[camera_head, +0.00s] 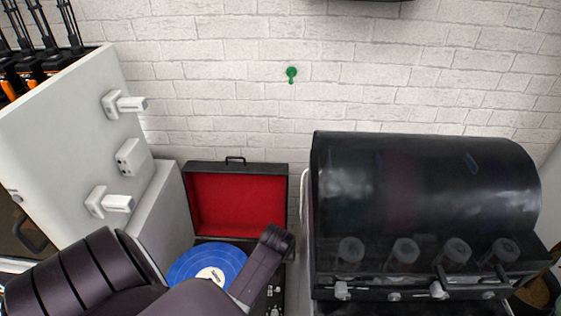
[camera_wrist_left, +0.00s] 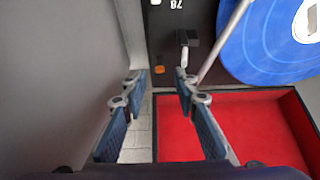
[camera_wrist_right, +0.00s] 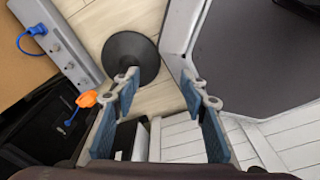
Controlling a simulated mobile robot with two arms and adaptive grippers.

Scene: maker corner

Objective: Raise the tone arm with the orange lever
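A black suitcase record player (camera_head: 182,178) with a red-lined open lid (camera_head: 237,204) stands against the wall in the head view, a blue record (camera_head: 183,270) on it. My left arm covers much of its deck. In the left wrist view, the orange lever (camera_wrist_left: 159,69) is a small tab on the black deck. My right gripper (camera_wrist_right: 163,84) is open and empty, away from the player.
A dark, rounded machine (camera_head: 425,185) with knobs stands right of the player. A white cabinet (camera_head: 70,130) stands to the left. A green hook (camera_head: 291,73) is on the brick wall. The right wrist view shows a round dark base (camera_wrist_right: 130,58) on the floor and an orange-capped item (camera_wrist_right: 86,99).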

